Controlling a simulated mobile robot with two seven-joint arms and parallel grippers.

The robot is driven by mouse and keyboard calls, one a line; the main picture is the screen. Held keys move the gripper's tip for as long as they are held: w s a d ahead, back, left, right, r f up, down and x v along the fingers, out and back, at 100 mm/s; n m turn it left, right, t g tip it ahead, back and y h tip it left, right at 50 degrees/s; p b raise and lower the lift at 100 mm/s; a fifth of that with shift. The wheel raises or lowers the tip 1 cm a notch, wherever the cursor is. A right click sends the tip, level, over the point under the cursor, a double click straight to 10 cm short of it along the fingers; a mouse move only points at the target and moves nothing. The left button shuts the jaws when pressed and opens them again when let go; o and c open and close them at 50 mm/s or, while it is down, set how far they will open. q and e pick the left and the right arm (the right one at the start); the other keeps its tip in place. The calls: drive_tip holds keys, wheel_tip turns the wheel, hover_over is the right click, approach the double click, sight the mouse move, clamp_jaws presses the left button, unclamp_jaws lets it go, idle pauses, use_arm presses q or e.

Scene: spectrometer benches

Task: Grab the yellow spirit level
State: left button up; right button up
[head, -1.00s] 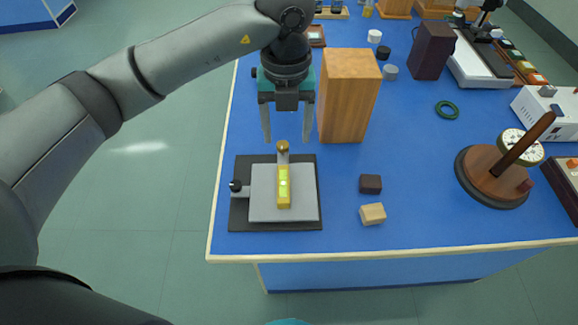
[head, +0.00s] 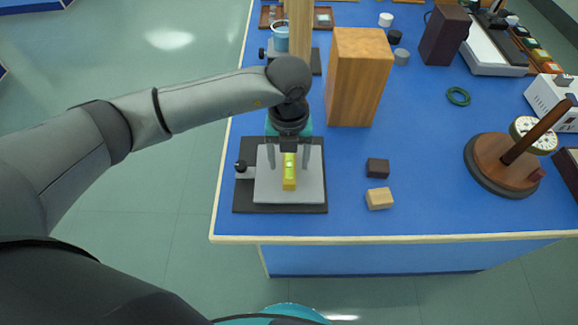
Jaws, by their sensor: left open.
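The yellow spirit level (head: 289,176) lies on the grey plate of a small stage (head: 312,194) near the front left corner of the blue bench. Its bright green vial faces up. My left gripper (head: 289,163) is open above the stage, with one finger to each side of the level's far part. The fingers appear apart from the level, and the gripper hides its far end. My right gripper is not in view.
A tall wooden block (head: 354,80) stands just behind and right of my left gripper. A dark small block (head: 377,168) and a pale small block (head: 379,199) lie right of the stage. A round wooden stand (head: 490,165) is farther right.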

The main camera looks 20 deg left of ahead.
use_arm(q)
drive_tip(key=shift+f, duration=0.5)
clamp_jaws()
drive_tip(key=shift+r, duration=0.1)
